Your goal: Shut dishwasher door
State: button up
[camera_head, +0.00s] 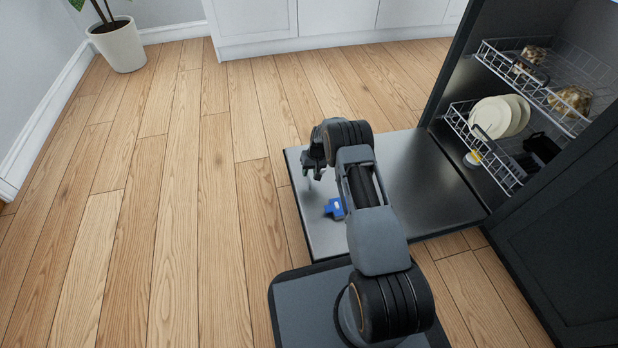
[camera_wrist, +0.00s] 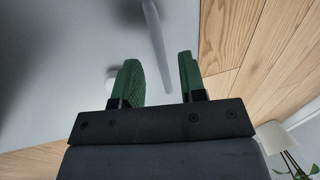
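The dishwasher (camera_head: 485,60) stands at the right with its door (camera_head: 425,185) folded down flat, low over the floor.
Two wire racks are inside the dishwasher; the lower rack (camera_head: 465,122) holds white plates (camera_head: 497,118). A potted plant (camera_head: 118,45) stands at the far left corner. White cabinets (camera_head: 330,18) line the back. The wooden floor (camera_head: 170,190) left of the door is clear.

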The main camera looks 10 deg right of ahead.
jog(key=shift+b+x, duration=0.3)
jog(key=shift+x, duration=0.85)
grip_shut()
